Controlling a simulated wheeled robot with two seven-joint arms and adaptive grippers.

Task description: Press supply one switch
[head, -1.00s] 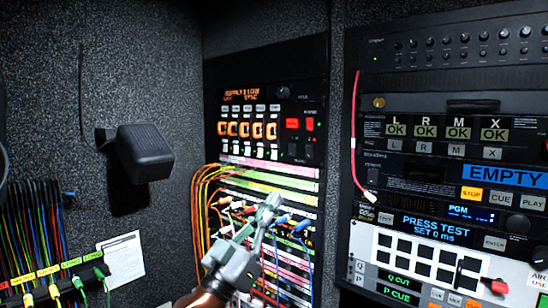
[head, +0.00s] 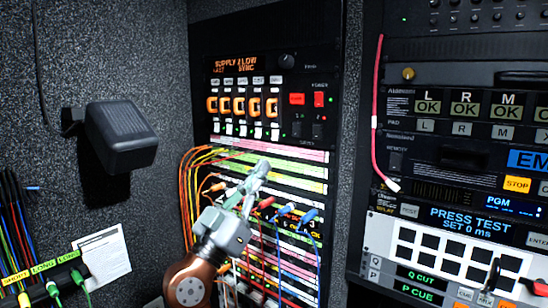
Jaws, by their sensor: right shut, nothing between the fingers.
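The supply unit (head: 262,125) in the left rack has an orange display that appears to read "SUPPLY 1 LOW". Two red lit switches (head: 297,99) sit at its right under the word "POWER". Below them are two small dark switches (head: 296,130), with labels too small to read surely. I cannot tell for certain which is the supply one switch. My right gripper (head: 262,166) is shut and empty. Its fingertips point up in front of the patch rows, below the dark switches and a little to their left. No contact with the unit shows. My left gripper is out of view.
Orange and yellow cables (head: 186,190) loop down the left side of the patch panel (head: 310,186). Coloured plugs surround my gripper. A red cable (head: 376,120) hangs on the right rack. A black box (head: 122,137) juts from the left wall.

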